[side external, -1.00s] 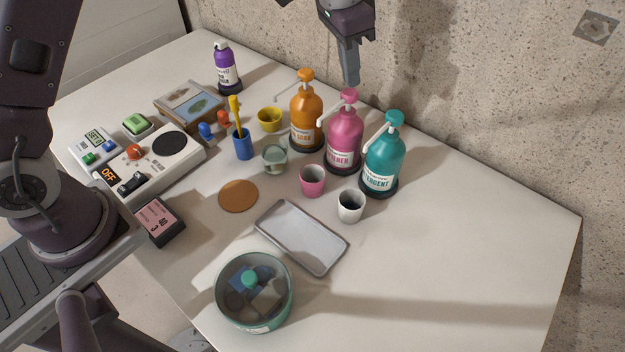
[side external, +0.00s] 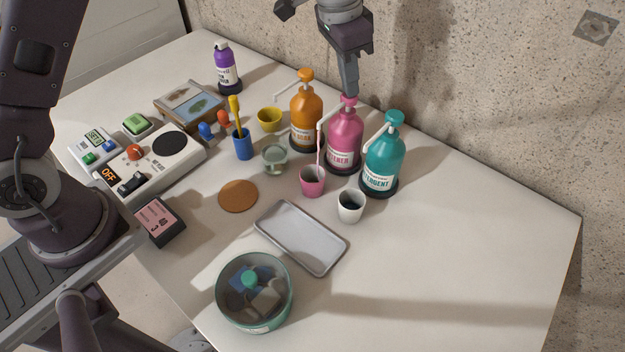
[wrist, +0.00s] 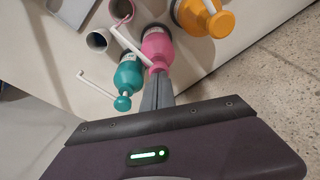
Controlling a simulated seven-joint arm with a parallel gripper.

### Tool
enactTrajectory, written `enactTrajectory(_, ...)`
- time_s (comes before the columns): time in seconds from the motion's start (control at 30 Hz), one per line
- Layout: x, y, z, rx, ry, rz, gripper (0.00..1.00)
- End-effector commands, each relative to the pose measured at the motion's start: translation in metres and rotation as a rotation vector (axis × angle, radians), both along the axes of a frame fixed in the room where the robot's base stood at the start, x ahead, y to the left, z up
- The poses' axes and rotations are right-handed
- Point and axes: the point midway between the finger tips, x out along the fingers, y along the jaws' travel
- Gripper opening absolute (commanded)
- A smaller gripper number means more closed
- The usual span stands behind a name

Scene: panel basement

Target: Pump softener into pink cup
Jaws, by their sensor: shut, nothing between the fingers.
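The pink pump bottle (side external: 344,138), its label partly readable as ending in "ENER", stands between the orange and teal bottles. My gripper (side external: 350,94) is shut and empty, its fingertips pressing on the pink pump head (side external: 348,101), which sits low. A thin pink stream (side external: 319,152) runs from the nozzle down to the pink cup (side external: 312,181), which stands upright in front of the bottle. In the wrist view the shut fingers (wrist: 157,75) meet the pink bottle (wrist: 157,48) at its head, and the pink cup (wrist: 121,10) shows at the top edge.
The orange bottle (side external: 306,118) and teal detergent bottle (side external: 383,160) stand close on either side. A white cup (side external: 350,206) is beside the pink cup. A grey tray (side external: 300,238) and green bowl (side external: 222,309) lie in front. The table's right side is clear.

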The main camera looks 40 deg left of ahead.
Motion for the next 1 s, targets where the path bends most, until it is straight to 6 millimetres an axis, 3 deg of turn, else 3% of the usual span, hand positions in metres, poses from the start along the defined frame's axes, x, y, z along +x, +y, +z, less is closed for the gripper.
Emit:
enactTrajectory(0.4, -0.001, 0.000, -0.007, 0.001, 0.005, 0.000, 0.00)
enactTrajectory(0.8, 0.000, 0.000, 0.019, 0.001, 0.002, 0.000, 0.00)
enactTrajectory(1.0, -0.001, 0.000, 0.021, 0.001, 0.003, 0.000, 0.00)
